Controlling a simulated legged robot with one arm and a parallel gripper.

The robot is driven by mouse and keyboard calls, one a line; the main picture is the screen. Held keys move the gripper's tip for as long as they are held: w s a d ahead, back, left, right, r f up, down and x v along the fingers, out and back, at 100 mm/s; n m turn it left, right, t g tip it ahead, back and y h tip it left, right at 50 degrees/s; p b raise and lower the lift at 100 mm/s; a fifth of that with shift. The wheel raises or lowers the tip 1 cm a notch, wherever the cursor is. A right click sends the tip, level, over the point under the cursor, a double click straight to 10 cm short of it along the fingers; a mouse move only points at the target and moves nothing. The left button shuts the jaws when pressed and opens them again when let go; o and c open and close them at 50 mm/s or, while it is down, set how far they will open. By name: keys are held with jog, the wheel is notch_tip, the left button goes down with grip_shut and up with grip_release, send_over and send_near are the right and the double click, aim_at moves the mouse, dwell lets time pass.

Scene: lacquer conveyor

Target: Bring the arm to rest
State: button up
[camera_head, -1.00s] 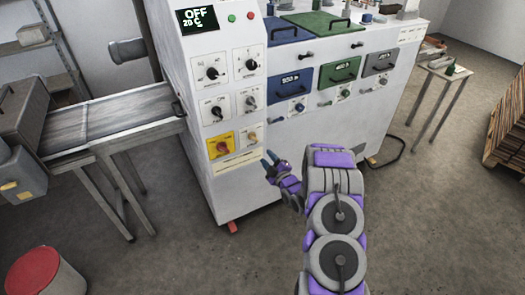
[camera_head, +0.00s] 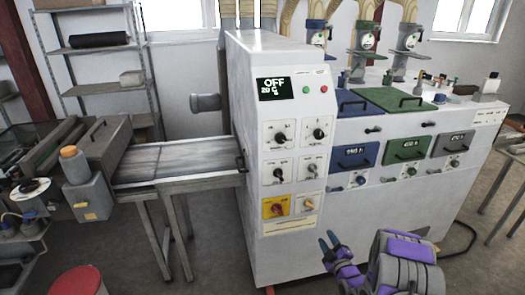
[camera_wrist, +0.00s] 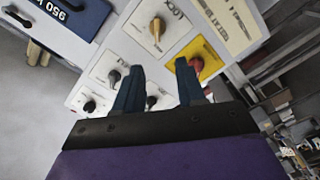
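My gripper (camera_head: 328,246) is low in the head view, in front of the lower part of the white machine's control panel (camera_head: 291,225). Its two blue-grey fingers stand apart with nothing between them. In the wrist view my gripper (camera_wrist: 158,85) also shows open and empty, facing the panel. The panel carries several dark knobs, a red knob on a yellow plate (camera_head: 276,207) and a display (camera_head: 274,88) reading OFF. In the wrist view the yellow plate (camera_wrist: 207,60) lies behind the right finger. I cannot tell whether a finger touches the panel.
A conveyor table (camera_head: 180,165) joins the machine's left side. A red-topped bin (camera_head: 75,283) stands on the floor at lower left. Blue, green and grey drawers (camera_head: 407,150) are at the right. A shelf (camera_head: 100,50) stands behind. The floor (camera_head: 220,275) left of the machine is partly clear.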

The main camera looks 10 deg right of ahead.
jog(key=s+a+r+m+g+h, duration=0.2)
jog(key=s+a+r+m+g, duration=0.1)
jog(key=s+r+g, duration=0.3)
jog(key=s+a+r+m+g+h, duration=0.1)
jog(key=s+a+r+m+g, duration=0.3)
jog(key=r, duration=0.5)
jog(key=s+a+r+m+g, duration=0.1)
jog(key=s+a+r+g, duration=0.2)
jog(key=s, duration=0.8)
jog(key=s+a+r+m+g+y, duration=0.1)
jog(key=s+a+r+g, duration=0.2)
jog(key=s+a, duration=0.5)
jog(key=s+a+r+m+g+y, duration=0.1)
jog(key=s+a, duration=0.4)
jog(key=s, duration=1.1)
notch_tip(320, 180, up, 2)
jog(key=m+g, duration=0.1)
jog(key=g, duration=0.1)
jog(key=shift+a+r+g, duration=0.15)
jog(key=shift+r+g, duration=0.05)
jog(key=shift+g, duration=0.1)
